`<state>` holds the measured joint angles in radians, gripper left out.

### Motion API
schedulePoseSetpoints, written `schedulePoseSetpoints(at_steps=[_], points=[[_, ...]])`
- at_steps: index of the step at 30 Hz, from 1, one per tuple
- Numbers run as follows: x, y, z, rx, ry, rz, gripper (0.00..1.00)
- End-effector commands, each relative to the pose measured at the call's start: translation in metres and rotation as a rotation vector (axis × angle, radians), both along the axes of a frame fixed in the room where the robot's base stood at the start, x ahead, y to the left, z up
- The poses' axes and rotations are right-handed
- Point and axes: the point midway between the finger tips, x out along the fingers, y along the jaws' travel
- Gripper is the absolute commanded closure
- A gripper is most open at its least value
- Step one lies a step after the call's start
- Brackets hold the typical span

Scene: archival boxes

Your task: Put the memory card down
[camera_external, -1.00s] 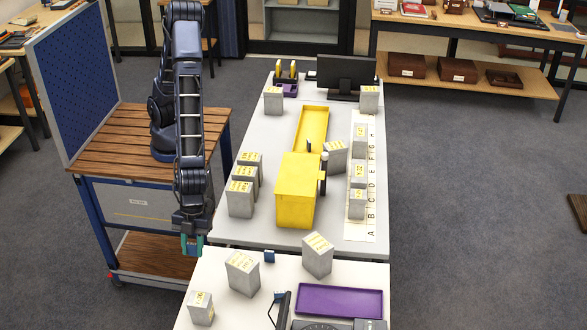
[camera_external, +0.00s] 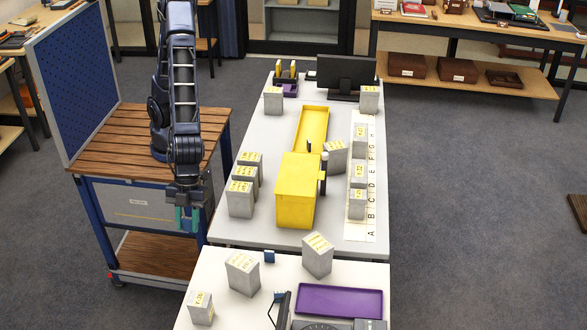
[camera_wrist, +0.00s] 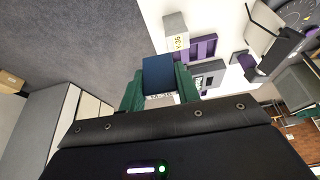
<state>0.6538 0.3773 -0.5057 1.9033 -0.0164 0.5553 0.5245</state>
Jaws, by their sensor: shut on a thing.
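The memory card (camera_wrist: 158,76) is a dark blue flat piece between my fingertips in the wrist view. My gripper (camera_wrist: 159,88) has green fingers and is shut on it, one finger at each side. In the external view my gripper (camera_external: 187,219) hangs in the air beside the wooden-topped blue cart, left of the tables. The card cannot be made out clearly there.
A white front table (camera_external: 225,270) holds grey labelled boxes (camera_external: 242,274), a purple tray (camera_external: 340,301) and a small blue piece (camera_external: 269,257). Behind it, a grey table (camera_external: 262,150) carries a yellow box (camera_external: 297,190) and more grey boxes.

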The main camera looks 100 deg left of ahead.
Motion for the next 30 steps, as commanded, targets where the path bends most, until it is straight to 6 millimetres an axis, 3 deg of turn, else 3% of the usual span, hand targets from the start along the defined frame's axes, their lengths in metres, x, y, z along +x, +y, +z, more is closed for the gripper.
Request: schedulePoseSetpoints(at_steps=[8,14,21,30], points=[[0.057,0.034,-0.004,0.003,0.002,0.089,0.90],[0.113,0.074,-0.004,0.003,0.002,0.182,0.90],[0.182,0.136,-0.004,0.002,0.003,0.308,0.90],[0.254,0.224,-0.004,0.002,0.003,0.461,0.90]])
